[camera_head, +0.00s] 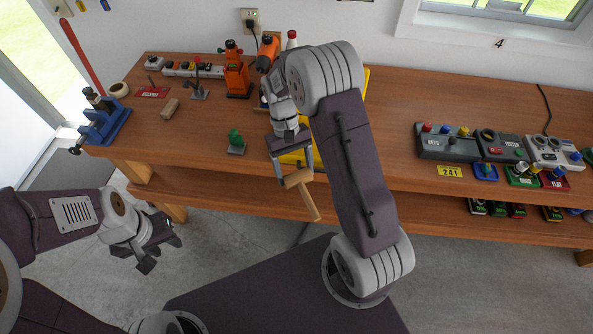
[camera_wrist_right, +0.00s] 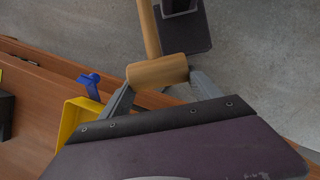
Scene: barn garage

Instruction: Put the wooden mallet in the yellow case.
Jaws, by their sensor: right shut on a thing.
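The wooden mallet (camera_head: 308,202) hangs in my right gripper (camera_head: 294,174), in front of the bench's front edge. In the right wrist view the gripper (camera_wrist_right: 160,86) is shut on the mallet's head (camera_wrist_right: 157,71), and the handle (camera_wrist_right: 148,28) points away from it. The yellow case (camera_head: 291,159) lies on the bench behind my right gripper, mostly hidden by my right arm. Its yellow edge also shows in the right wrist view (camera_wrist_right: 72,122), left of the gripper, with a blue item at it. My left gripper (camera_head: 160,255) is open and empty, low in front of the bench.
A green-knobbed piece (camera_head: 236,142) stands just left of the case. A wood block (camera_head: 169,108), a blue vise (camera_head: 104,120) and orange tools (camera_head: 236,75) are further left and back. Control boxes (camera_head: 447,145) stand at the right. The bench top between case and boxes looks clear.

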